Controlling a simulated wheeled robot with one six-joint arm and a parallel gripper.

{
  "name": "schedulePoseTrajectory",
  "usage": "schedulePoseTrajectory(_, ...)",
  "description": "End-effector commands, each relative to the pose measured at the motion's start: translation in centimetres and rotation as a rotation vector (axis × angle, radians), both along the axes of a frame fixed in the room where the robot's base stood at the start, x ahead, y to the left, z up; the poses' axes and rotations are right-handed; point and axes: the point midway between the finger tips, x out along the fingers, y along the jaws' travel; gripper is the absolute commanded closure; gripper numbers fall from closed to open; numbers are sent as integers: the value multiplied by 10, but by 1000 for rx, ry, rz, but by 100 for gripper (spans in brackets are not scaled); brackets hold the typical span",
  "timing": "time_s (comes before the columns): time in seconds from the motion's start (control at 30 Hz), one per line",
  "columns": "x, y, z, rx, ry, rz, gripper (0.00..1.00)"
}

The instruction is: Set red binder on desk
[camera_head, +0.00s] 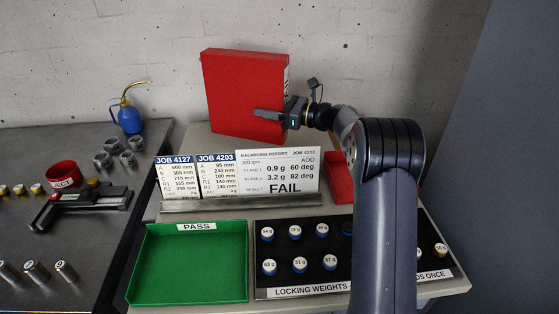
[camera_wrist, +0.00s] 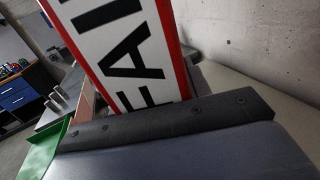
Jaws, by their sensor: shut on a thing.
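The red binder (camera_head: 243,92) stands upright, slightly tilted, at the back of the desk (camera_head: 196,140), in front of the wall. My gripper (camera_head: 284,116) reaches it from the right and is shut on its spine edge, with one dark finger lying across the red face. Whether the binder's bottom edge touches the desk or hangs just above it, I cannot tell. In the wrist view the binder's spine (camera_wrist: 128,50) fills the upper middle, with a white label reading FAIL and a red border. A dark bolted bar of my gripper crosses below it.
Job cards (camera_head: 197,178) and a balancing report (camera_head: 278,172) stand before the binder. A green PASS tray (camera_head: 192,262) and a locking weights tray (camera_head: 300,292) lie at the front. A red tray (camera_head: 337,178) is partly hidden by my arm. A blue oil can (camera_head: 129,118) stands left.

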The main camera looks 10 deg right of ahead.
Motion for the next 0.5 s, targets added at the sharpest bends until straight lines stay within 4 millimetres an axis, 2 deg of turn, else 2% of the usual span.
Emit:
schedulePoseTrajectory(0.13,0,0,-26,2,2,0,96)
schedulePoseTrajectory(0.37,0,0,-48,2,0,0,96)
schedulePoseTrajectory(0.5,0,0,-70,3,2,0,96)
